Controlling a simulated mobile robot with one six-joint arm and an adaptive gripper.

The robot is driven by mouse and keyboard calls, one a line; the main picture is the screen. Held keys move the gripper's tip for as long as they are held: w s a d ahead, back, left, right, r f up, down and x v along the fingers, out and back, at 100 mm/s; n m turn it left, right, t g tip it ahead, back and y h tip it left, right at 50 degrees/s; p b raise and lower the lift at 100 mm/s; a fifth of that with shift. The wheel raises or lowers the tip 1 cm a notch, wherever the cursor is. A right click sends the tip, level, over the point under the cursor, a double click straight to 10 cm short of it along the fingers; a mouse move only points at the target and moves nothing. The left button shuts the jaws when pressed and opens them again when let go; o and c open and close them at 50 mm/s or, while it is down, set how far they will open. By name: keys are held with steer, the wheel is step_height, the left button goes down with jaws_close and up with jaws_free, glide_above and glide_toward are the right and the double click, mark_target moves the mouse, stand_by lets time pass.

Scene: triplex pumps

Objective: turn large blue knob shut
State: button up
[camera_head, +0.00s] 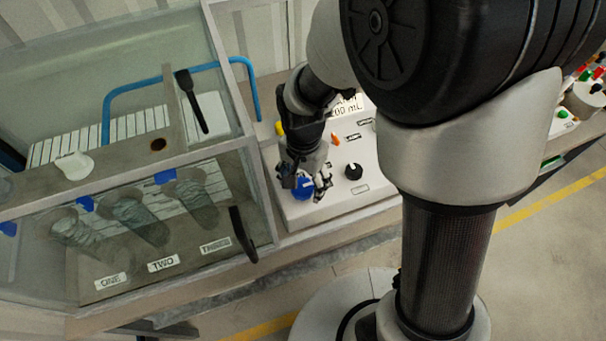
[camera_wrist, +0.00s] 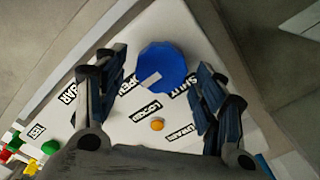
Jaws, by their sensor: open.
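The large blue knob (camera_wrist: 163,68) stands on a white control panel (camera_wrist: 196,30) and carries a pale pointer mark at its lower left in the wrist view. Dark labels surround it, among them one that seems to read "SHUT" and one "LOCKED". My gripper (camera_wrist: 163,85) is open, with one finger on each side of the knob and a visible gap on both sides. In the head view my gripper (camera_head: 304,186) points down at the panel's front left corner, and the blue knob (camera_head: 303,190) is partly hidden behind its fingers.
A black knob (camera_head: 353,171) and an orange switch (camera_head: 335,139) sit right of the gripper. A glass-fronted cabinet (camera_head: 262,190) with a black handle (camera_head: 243,234) stands close on the left. A small orange button (camera_wrist: 157,125) lies below the blue knob.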

steer(key=shift+c, duration=0.3)
steer(key=c, duration=1)
steer(key=shift+n, duration=0.3)
steer(key=n+p, duration=0.1)
steer(key=n, duration=0.2)
steer(key=shift+a+r+n, duration=0.1)
steer(key=shift+n, duration=0.3)
steer(key=n+p, duration=0.1)
steer(key=n, duration=0.3)
steer(key=shift+a+n, duration=0.1)
steer(key=shift+n, duration=0.2)
steer(key=n+p, duration=0.1)
steer(key=n, duration=0.3)
steer(key=shift+a, duration=0.1)
steer(key=shift+a+n, duration=0.1)
steer(key=shift+n, duration=2.3)
steer(key=shift+p, duration=0.3)
